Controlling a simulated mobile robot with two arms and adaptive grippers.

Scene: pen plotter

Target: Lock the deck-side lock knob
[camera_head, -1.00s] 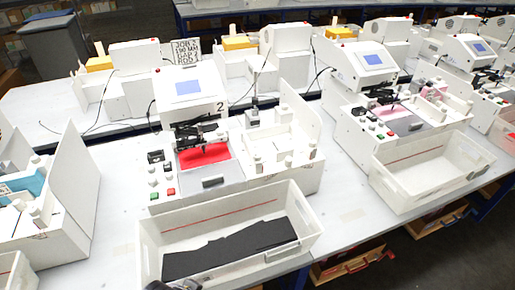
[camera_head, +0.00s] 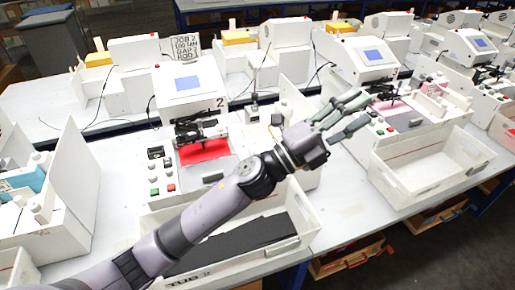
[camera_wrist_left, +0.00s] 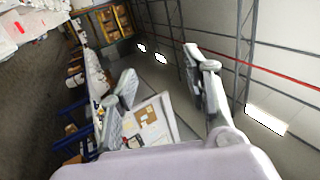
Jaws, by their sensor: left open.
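The plotter (camera_head: 193,99) marked "2" stands on the table with a blue screen, a pen carriage (camera_head: 200,131) and a red bed (camera_head: 204,151). I cannot tell which small part is the deck-side lock knob; several white parts right of the bed are covered by my arm. My left gripper (camera_head: 352,112) is open and empty, high in front of the plotter's right side, its fingers pointing right. In the left wrist view its spread fingers (camera_wrist_left: 160,95) have nothing between them. My right gripper is not in view.
A white bin (camera_head: 290,238) with dark sheets stands in front of the plotter, partly behind my arm. A green button (camera_head: 154,192) and a red button (camera_head: 170,187) sit left of the bed. A neighbouring bin (camera_head: 430,165) and more plotters stand to the right.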

